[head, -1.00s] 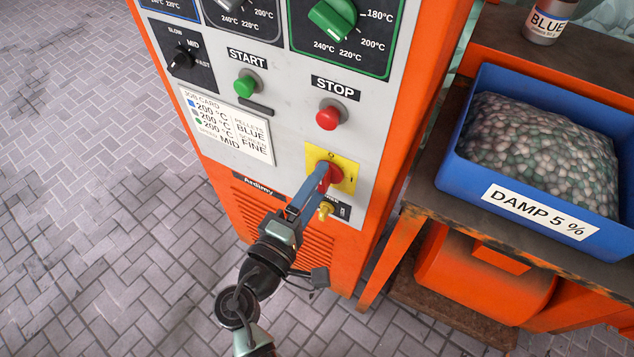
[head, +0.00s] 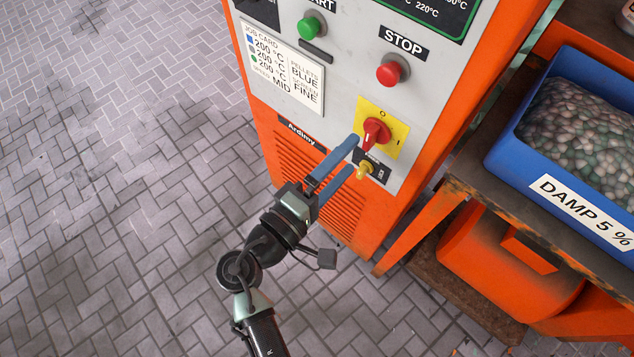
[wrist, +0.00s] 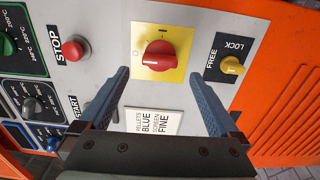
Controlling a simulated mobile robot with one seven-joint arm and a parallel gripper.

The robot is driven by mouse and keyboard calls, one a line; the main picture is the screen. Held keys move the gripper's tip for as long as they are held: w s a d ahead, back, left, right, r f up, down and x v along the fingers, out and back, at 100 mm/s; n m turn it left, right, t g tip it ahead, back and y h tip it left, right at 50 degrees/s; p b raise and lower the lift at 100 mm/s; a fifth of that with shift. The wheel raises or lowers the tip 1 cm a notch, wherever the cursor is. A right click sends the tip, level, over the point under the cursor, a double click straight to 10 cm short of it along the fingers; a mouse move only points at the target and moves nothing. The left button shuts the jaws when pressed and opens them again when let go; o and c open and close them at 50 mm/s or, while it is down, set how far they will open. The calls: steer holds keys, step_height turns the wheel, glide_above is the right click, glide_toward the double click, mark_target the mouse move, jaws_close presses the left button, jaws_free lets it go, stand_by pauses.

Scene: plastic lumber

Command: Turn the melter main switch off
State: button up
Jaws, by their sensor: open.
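The main switch is a red rotary knob (head: 375,133) on a yellow plate (head: 399,133) marked O and I. In the wrist view the red knob (wrist: 159,56) sits on its yellow plate (wrist: 184,38), with I at the top and O at the left. Its grip bar appears to lie along the line toward O. My gripper (head: 353,155) is open and empty, its blue fingers off the panel and apart from the knob. In the wrist view my gripper (wrist: 160,76) has its fingertips on either side, short of the knob.
A yellow FREE/LOCK knob (wrist: 232,66) sits beside the switch, close to one finger in the head view. The red STOP button (head: 392,70) and green START button (head: 311,27) are above. A bench with a blue pellet bin (head: 507,160) stands right. Floor at left is clear.

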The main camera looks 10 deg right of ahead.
steer(key=v, duration=0.8)
